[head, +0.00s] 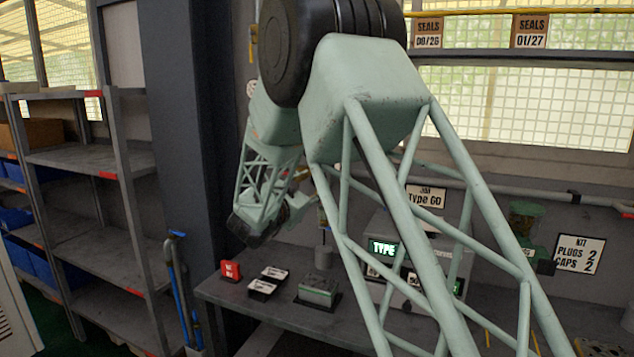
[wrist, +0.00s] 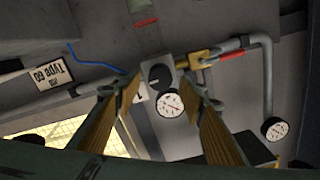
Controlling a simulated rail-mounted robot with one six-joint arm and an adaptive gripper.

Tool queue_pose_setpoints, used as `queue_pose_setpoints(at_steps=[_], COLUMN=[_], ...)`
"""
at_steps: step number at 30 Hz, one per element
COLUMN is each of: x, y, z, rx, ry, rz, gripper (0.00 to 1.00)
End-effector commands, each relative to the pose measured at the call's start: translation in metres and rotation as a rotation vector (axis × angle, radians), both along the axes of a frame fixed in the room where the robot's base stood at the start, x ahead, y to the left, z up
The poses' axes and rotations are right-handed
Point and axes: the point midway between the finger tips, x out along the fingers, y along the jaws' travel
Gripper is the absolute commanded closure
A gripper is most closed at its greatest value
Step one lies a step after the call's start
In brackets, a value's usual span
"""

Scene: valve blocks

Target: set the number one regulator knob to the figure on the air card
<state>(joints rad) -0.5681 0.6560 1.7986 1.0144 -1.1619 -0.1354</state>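In the wrist view, a grey regulator block with a dark round knob (wrist: 158,74) is on the wall pipe. A white dial gauge (wrist: 172,103) sits just below the knob in the picture. A white card with a "1" (wrist: 138,98) is beside it, partly hidden by a finger. My gripper (wrist: 163,91) is open, with its yellow-brown fingers on either side of the knob and gauge. I cannot tell how near the fingertips are to the knob. The knob's setting is too small to read. I cannot pick out an air card in either view.
A job type sign (head: 425,197) hangs above a grey machine with a lit screen (head: 383,249). A second gauge (wrist: 274,130) is on the pipe at right in the wrist view. The bench (head: 225,291) bears a red block (head: 231,271). My arm covers much of the head view.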

Motion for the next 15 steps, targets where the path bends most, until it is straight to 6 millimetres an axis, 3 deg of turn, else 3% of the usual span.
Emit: queue_pose_setpoints(at_steps=[6,15], x=[0.023,0.036], y=[-0.008,-0.013], z=[0.000,0.000], rx=[0.002,0.001], ry=[-0.001,0.000], rz=[0.000,0.000], gripper=[0.63,0.63])
